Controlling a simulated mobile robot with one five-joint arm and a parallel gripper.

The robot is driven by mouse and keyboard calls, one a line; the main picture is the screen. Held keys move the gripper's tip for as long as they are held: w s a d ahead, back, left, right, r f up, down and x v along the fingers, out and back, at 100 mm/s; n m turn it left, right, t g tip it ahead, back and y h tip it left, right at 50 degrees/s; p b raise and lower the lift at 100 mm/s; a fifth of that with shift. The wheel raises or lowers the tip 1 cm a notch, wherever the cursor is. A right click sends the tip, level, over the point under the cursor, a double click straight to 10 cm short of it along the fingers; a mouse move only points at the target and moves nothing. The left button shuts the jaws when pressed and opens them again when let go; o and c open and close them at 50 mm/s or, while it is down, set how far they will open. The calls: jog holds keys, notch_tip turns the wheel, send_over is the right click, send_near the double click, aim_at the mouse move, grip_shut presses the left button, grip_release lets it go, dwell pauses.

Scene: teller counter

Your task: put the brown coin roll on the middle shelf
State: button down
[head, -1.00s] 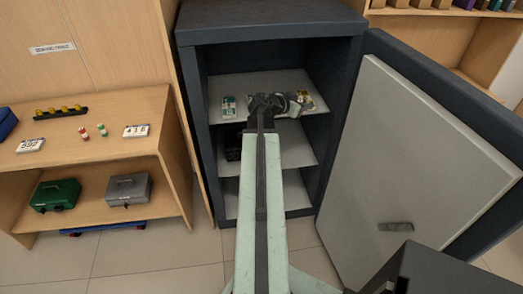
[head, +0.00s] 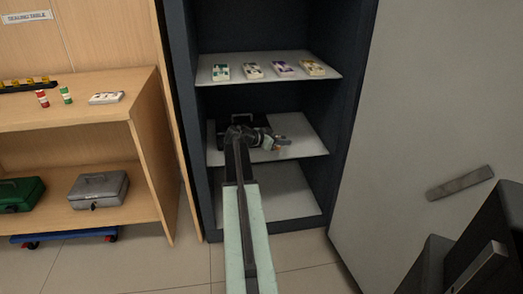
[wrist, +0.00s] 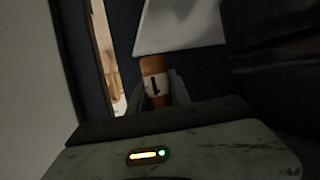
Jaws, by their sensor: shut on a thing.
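The brown coin roll (wrist: 154,68) is held between the two fingers of my gripper (wrist: 160,88) in the wrist view, its upper end sticking out past them. In the head view my gripper (head: 281,144) is in front of or over the right part of the middle shelf (head: 308,137) of the open safe. Only a small brownish bit of the roll shows there. I cannot tell whether the roll touches the shelf.
A black case (head: 262,120) stands on the middle shelf, left of my gripper. Several banded note bundles (head: 253,69) line the top shelf (head: 328,74). The bottom shelf (head: 290,190) looks empty. The open safe door (head: 400,120) stands at right; a wooden table (head: 120,110) is at left.

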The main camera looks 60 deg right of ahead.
jog(key=b, duration=0.1)
send_over(305, 144)
jog(key=a, duration=0.1)
jog(key=shift+w+a+f, duration=0.1)
jog(key=shift+w+f, duration=0.1)
jog(key=shift+f, duration=0.75)
jog(key=f+b, duration=0.2)
jog(key=d+f+b, duration=0.1)
jog(key=f+b, duration=0.1)
jog(key=shift+s, duration=0.15)
jog(key=shift+r, duration=0.2)
jog(key=shift+f, duration=0.25)
jog(key=c, duration=1.2)
grip_release()
jog(key=shift+r, duration=0.1)
jog(key=shift+r, duration=0.1)
